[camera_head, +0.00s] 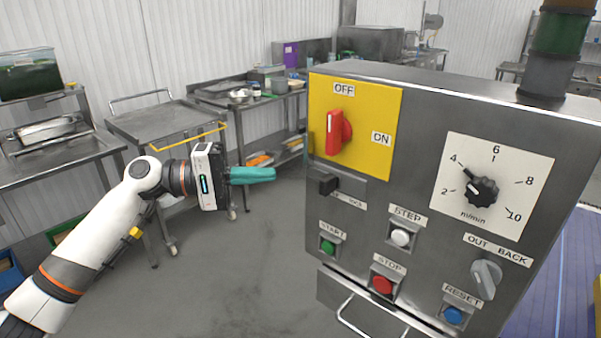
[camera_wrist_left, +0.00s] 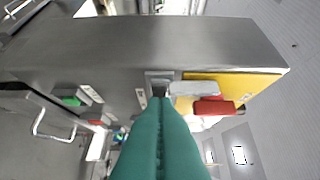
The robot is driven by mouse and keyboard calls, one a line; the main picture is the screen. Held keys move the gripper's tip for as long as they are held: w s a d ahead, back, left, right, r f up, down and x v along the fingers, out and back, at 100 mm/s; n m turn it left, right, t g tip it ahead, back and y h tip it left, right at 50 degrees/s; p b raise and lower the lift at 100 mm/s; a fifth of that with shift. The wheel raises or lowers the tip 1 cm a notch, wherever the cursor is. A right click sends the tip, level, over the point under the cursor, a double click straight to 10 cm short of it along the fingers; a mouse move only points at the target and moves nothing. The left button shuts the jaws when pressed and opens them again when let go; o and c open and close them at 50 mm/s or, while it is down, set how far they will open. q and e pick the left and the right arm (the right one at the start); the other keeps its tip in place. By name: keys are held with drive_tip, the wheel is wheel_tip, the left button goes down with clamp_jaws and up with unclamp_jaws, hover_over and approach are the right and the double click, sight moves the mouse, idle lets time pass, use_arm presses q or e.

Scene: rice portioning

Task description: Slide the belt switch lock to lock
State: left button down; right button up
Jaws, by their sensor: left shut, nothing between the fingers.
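The belt switch lock is a small black slider (camera_head: 328,184) on a grey metal strip, just below the yellow plate (camera_head: 375,150) on the control box. The red belt switch (camera_head: 338,132) sits on that plate between the OFF and ON labels. My left gripper (camera_head: 273,174) is shut and empty, with its teal fingers pointing at the box's left edge, apart from the slider in the head view. In the left wrist view the shut fingers (camera_wrist_left: 160,103) reach up toward the slider's dark knob (camera_wrist_left: 158,91) and partly cover it. The red switch (camera_wrist_left: 214,106) shows to their right.
The control box (camera_head: 420,85) also carries a green START button (camera_head: 328,247), a red STOP button (camera_head: 382,285), a speed dial (camera_head: 482,191) and an OUT/BACK knob (camera_head: 486,278). A metal cart (camera_head: 160,120) stands behind my left arm. Floor left of the box is clear.

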sight(314, 171)
use_arm(q)
drive_tip(key=d, duration=0.1)
drive_tip(key=d+p, duration=0.1)
drive_tip(key=d, duration=0.2)
drive_tip(key=shift+w+r, duration=0.2)
drive_tip(key=shift+w, duration=0.1)
drive_tip(key=d, duration=0.1)
drive_tip(key=s+d+p, duration=0.2)
drive_tip(key=shift+s+d+f, duration=0.15)
drive_tip(key=shift+d+f, duration=0.1)
